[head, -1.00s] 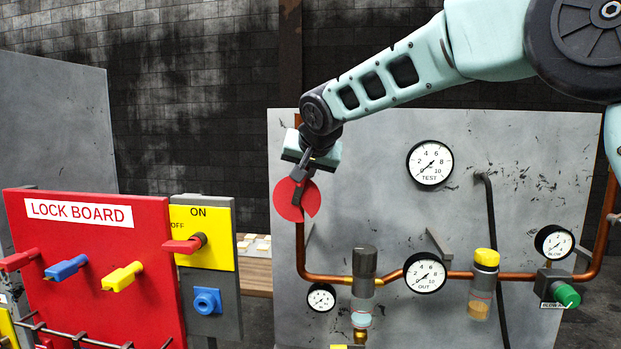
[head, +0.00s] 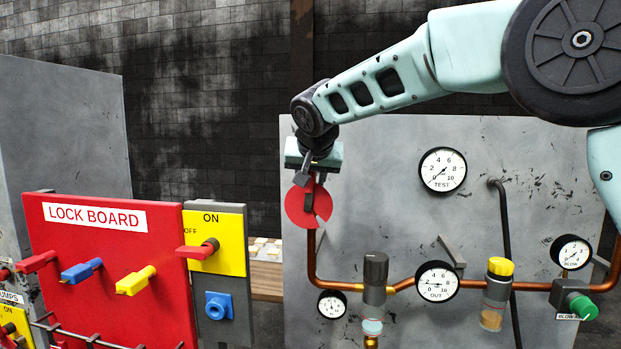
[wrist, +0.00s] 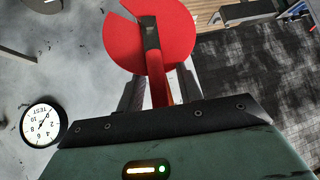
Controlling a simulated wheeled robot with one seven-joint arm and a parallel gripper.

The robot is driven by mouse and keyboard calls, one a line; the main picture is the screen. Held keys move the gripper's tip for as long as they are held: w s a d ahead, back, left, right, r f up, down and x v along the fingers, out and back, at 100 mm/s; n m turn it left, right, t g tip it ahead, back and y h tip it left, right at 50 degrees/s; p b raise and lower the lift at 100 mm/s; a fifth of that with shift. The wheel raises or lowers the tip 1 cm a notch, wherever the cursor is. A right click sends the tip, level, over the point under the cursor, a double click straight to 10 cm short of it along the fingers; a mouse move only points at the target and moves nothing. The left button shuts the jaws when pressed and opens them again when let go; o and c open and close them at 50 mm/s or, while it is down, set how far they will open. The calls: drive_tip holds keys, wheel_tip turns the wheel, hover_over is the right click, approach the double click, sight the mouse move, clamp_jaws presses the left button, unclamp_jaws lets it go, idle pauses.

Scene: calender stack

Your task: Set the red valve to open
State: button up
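The red valve shows as a red notched disc (head: 301,214) at the top of the copper pipe, at the left edge of the grey panel. It also shows in the wrist view (wrist: 125,42), with a dark piece across its middle and a red bar (wrist: 160,88) running toward my gripper. My gripper (head: 308,180) is at the valve's upper part, pointing down. In the wrist view the fingers lie on both sides of the red bar; whether they press on it is unclear. The disc's notch faces lower right in the head view. No open or shut marking is readable on it.
The grey panel (head: 390,220) carries gauges, copper pipe, a green knob (head: 582,306) and a yellow-capped filter (head: 498,268). To the left stand a red lock board (head: 110,255) and a yellow ON/OFF switch (head: 222,262) with a red handle.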

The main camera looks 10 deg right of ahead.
drive_tip(key=shift+s, duration=0.1)
drive_tip(key=b+v, duration=0.5)
drive_tip(key=v, duration=1.2)
drive_tip(key=shift+r, duration=0.15)
